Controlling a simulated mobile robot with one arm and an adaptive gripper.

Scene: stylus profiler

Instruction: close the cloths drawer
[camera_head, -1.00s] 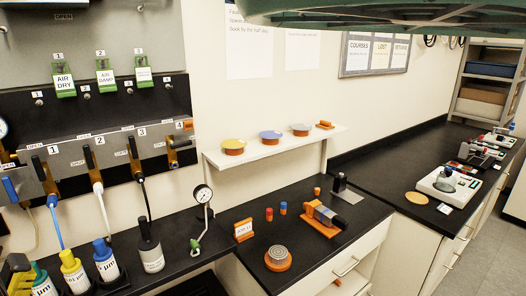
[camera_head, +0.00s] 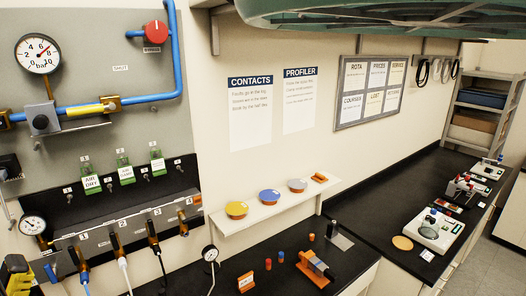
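No drawer marked as the cloths drawer can be made out. Under the middle bench only a strip of white drawer front (camera_head: 362,284) shows at the bottom edge, and its handle is out of frame. More pale fronts (camera_head: 452,270) run under the right-hand bench; I cannot read any label there. A yellow and black piece (camera_head: 17,272) at the bottom left corner looks like my gripper, cut off by the frame. Its fingertips are not clear, and it is far from these fronts.
The middle bench top (camera_head: 285,283) carries an orange holder (camera_head: 314,268), small pegs and a sign card. A wall shelf (camera_head: 262,215) holds coloured discs. A valve manifold (camera_head: 130,232) is at left. Grey floor (camera_head: 490,262) is clear at right.

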